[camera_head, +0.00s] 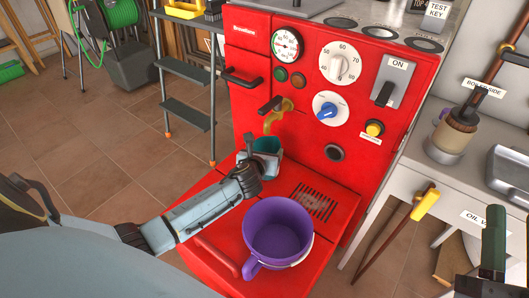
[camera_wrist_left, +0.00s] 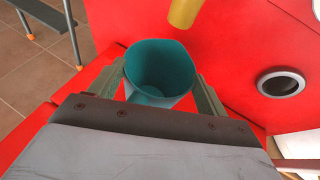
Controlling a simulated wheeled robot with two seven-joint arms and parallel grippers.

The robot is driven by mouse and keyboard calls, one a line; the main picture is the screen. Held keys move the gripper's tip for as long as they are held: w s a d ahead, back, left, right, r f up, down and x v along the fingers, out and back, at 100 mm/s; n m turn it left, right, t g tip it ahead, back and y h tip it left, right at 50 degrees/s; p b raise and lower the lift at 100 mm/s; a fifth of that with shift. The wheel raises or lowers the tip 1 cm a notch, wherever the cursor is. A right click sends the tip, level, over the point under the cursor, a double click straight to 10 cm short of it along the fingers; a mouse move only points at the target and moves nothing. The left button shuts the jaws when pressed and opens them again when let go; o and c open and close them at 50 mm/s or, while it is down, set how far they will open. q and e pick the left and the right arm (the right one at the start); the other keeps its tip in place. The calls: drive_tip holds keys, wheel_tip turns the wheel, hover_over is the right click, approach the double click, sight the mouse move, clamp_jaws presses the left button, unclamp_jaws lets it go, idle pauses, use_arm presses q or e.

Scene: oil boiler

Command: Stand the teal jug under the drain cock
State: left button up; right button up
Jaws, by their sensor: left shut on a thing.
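The teal jug (camera_head: 266,146) is upright at the red boiler's front, just below the brass drain cock (camera_head: 278,112). My left gripper (camera_head: 250,168) is shut on the jug, with a finger on each side. In the left wrist view the jug (camera_wrist_left: 160,70) shows its open mouth, and the cock's yellow spout (camera_wrist_left: 184,12) is above and beyond its far rim. The jug's base is hidden, so I cannot tell whether it touches the red ledge (camera_head: 215,210). My right gripper (camera_head: 511,245) is at the lower right, fingers apart and empty.
A purple pot (camera_head: 278,232) stands at the front of the ledge, right of my left arm. A dark grille (camera_head: 312,200) lies behind it. A step stand (camera_head: 188,106) is left of the boiler. A grey table (camera_head: 400,185) with tools is at the right.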

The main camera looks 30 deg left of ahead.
use_arm(q)
drive_tip(key=shift+f, duration=0.15)
drive_tip(key=o, duration=1.3)
use_arm(e)
wheel_tip(320, 180, down, 10)
drive_tip(key=w+d+g+h+p, duration=0.1)
drive_tip(key=d+g+h+p, duration=0.15)
drive_tip(key=g, duration=0.45)
use_arm(q)
drive_tip(key=shift+p+v, duration=1.65)
drive_tip(key=shift+v, duration=4.4)
use_arm(e)
drive_tip(key=s+d+f+g+h, duration=0.2)
drive_tip(key=s+d+f+g, duration=0.1)
drive_tip(key=s+f+g, duration=0.4)
drive_tip(key=shift+f+m+g+h, duration=0.4)
drive_tip(key=shift+f+g, duration=0.1)
drive_tip(key=shift+f, duration=0.9)
drive_tip(key=shift+d, duration=0.1)
